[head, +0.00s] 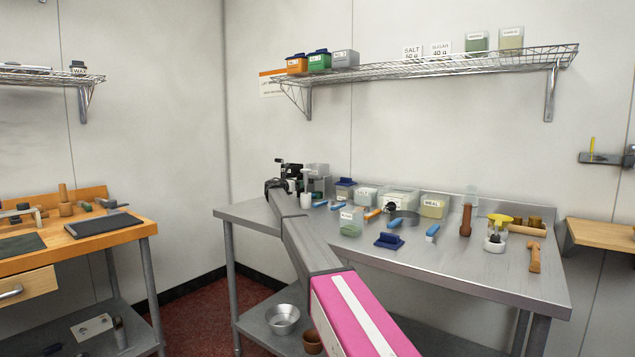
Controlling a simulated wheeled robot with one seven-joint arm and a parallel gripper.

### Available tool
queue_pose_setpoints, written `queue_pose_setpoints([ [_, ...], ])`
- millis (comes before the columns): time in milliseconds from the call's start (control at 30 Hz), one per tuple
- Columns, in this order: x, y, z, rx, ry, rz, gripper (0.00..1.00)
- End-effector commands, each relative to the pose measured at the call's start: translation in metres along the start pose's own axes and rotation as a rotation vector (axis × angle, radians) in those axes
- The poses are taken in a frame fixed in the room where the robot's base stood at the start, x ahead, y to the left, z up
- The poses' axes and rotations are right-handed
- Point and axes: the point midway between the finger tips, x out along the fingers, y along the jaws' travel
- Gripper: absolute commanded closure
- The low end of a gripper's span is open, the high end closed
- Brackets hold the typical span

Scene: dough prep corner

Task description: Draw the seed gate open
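My arm reaches from the bottom of the head view to the back left of the steel table (480,275). My gripper (283,165) is small and dark at its far end, above the table's back left corner. I cannot tell whether its fingers are open or shut. Close beside it, to the right, stands a grey, partly clear boxy unit (319,176), partly hidden by the gripper and a white upright piece (306,184). I cannot make out a seed gate there or tell whether the gripper touches the unit.
The table holds clear tubs, including a meal tub (433,206), blue-handled tools, a blue scraper (389,241) and a wooden pestle (466,220). A wire shelf (440,68) hangs above. A wooden bench (120,231) stands left. The table's front right is mostly clear.

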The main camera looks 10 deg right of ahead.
Motion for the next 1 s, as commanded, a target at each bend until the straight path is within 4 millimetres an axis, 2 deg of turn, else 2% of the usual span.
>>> queue_pose_setpoints([
  [267, 0.034, 0.001, 0.0, 0.003, 0.001, -0.001, 0.28],
  [600, 0.092, 0.001, 0.0, 0.004, 0.001, -0.001, 0.28],
  [767, 0.103, -0.001, -0.001, 0.004, 0.001, -0.001, 0.28],
  [1000, 0.104, -0.001, -0.001, 0.004, 0.001, -0.001, 0.28],
])
